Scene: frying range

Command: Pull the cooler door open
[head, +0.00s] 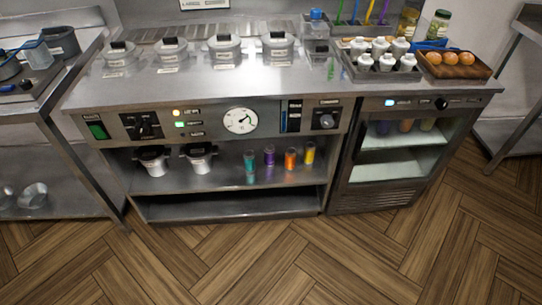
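The cooler (380,198) is built into the right end of the steel counter, under the worktop. Its front has a dark frame around a clear pane, and the cooler door (438,160) looks shut. Several coloured containers (406,125) and a pale shelf show inside. A dark upright bar (358,140) at the left edge of the front may be the handle; it is too small to be sure. Neither of my grippers is in view.
The wooden floor (300,260) in front of the cooler is clear. A control panel with a round gauge (240,120) and an open shelf with several coloured bottles (270,156) are left of it. An egg tray (482,69) and white shakers (387,62) stand above.

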